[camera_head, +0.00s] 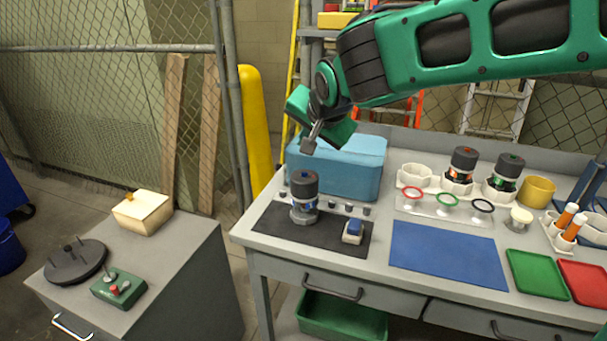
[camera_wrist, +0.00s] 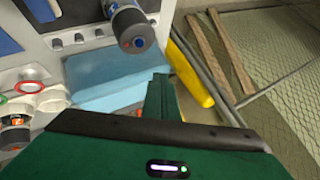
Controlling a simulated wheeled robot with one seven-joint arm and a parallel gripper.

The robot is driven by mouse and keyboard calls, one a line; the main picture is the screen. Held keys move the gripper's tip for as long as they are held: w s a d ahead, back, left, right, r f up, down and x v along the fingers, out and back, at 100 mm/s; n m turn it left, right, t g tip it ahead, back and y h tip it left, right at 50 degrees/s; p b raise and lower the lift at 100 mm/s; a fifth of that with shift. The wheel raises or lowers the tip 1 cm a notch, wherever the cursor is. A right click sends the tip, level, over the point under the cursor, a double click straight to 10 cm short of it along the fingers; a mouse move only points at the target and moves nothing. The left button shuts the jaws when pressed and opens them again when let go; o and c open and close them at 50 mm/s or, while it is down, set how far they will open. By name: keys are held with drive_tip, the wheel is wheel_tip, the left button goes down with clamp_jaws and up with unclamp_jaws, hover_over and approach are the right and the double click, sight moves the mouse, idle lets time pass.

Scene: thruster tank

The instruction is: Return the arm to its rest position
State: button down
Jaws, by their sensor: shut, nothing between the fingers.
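My green arm reaches in from the upper right of the head view. My gripper (camera_head: 309,146) hangs in the air above the left part of the workbench, pointing down and left. It is shut and empty. In the wrist view the same unit (camera_wrist: 131,27) shows at the top, and green parts of my arm fill the bottom. My fingertips are hard to make out there.
A blue box (camera_head: 352,165) stands behind the mat. A blue sheet (camera_head: 446,253), a green tray (camera_head: 537,274) and a red tray (camera_head: 585,282) lie to the right. White holders with two more units (camera_head: 462,164) stand at the back. A grey cabinet (camera_head: 190,262) stands left, across a floor gap.

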drive_tip(key=shift+d, duration=0.15)
drive_tip(key=s+d+f+g+h, duration=0.15)
drive_tip(key=s+d, duration=0.25)
drive_tip(key=d, duration=0.5)
drive_tip(key=s+d+f+g+h, duration=0.1)
drive_tip(key=s+d+f, duration=0.2)
drive_tip(key=d, duration=0.7)
drive_tip(key=s+d+f+g+h, duration=0.2)
drive_tip(key=s+d, duration=0.2)
drive_tip(key=d, duration=0.5)
drive_tip(key=s+d+f+g, duration=0.1)
drive_tip(key=s+d+f, duration=0.1)
drive_tip(key=s, duration=0.6)
drive_tip(key=s+d+f+g+y, duration=0.1)
drive_tip(key=s+d+f+g, duration=0.1)
drive_tip(key=s+d, duration=0.3)
drive_tip(key=s+d+f+g+y, duration=0.1)
drive_tip(key=s+d, duration=0.3)
drive_tip(key=s, duration=0.7)
drive_tip(key=shift+f+m, duration=0.3)
drive_tip(key=shift+f, duration=0.3)
drive_tip(key=shift+w+f+g, duration=0.25)
drive_tip(key=shift+w, duration=0.4)
